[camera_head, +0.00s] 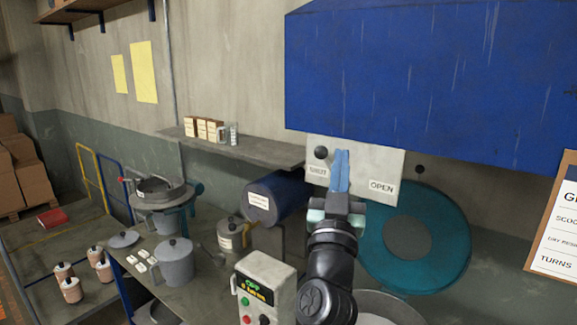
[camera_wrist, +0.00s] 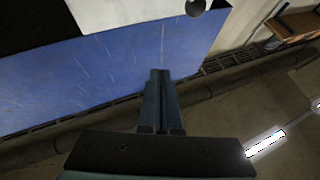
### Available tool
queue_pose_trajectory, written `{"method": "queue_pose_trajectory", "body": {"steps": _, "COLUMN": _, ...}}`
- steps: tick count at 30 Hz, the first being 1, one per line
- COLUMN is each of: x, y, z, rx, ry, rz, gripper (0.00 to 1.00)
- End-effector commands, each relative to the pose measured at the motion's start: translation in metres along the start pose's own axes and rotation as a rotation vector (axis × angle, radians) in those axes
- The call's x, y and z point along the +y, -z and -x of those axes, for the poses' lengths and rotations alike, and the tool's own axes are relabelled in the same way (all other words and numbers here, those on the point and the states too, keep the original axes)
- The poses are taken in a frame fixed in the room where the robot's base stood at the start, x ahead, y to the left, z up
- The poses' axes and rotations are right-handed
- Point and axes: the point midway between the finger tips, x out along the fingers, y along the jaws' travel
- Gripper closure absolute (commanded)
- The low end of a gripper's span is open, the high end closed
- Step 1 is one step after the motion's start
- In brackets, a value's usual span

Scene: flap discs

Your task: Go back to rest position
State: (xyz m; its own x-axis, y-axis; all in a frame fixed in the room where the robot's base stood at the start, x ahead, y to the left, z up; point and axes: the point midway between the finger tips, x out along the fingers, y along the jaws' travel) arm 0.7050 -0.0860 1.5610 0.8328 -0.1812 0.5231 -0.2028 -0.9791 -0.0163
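My gripper (camera_head: 341,158) points up in the head view, in front of a pale panel (camera_head: 385,160) with an "OPEN" label and dark round knobs. Its blue fingers overlap the panel in the picture; I cannot tell whether they touch it. In the wrist view my gripper (camera_wrist: 160,76) has its two fingers together, with nothing visible between them.
A blue hood (camera_head: 430,75) hangs above the panel. A teal disc (camera_head: 450,250) is right of my arm. A control box (camera_head: 265,285) stands to its left. A shelf (camera_head: 260,152), a blue drum (camera_head: 275,198) and a pot-covered bench (camera_head: 200,290) are further left.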

Motion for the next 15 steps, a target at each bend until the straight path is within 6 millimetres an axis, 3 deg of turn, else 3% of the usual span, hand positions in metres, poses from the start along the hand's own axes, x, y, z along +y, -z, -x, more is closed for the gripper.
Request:
{"method": "queue_pose_trajectory", "body": {"steps": 3, "x": -0.022, "y": 0.052, "z": 0.025, "rx": 0.095, "ry": 0.099, "rz": -0.003, "gripper": 1.00}}
{"method": "queue_pose_trajectory", "body": {"steps": 8, "x": -0.043, "y": 0.118, "z": 0.069, "rx": 0.170, "ry": 0.187, "rz": -0.011, "gripper": 1.00}}
{"method": "queue_pose_trajectory", "body": {"steps": 12, "x": -0.047, "y": 0.165, "z": 0.117, "rx": 0.213, "ry": 0.208, "rz": -0.030, "gripper": 1.00}}
{"method": "queue_pose_trajectory", "body": {"steps": 15, "x": -0.044, "y": 0.189, "z": 0.149, "rx": 0.233, "ry": 0.200, "rz": -0.056, "gripper": 1.00}}
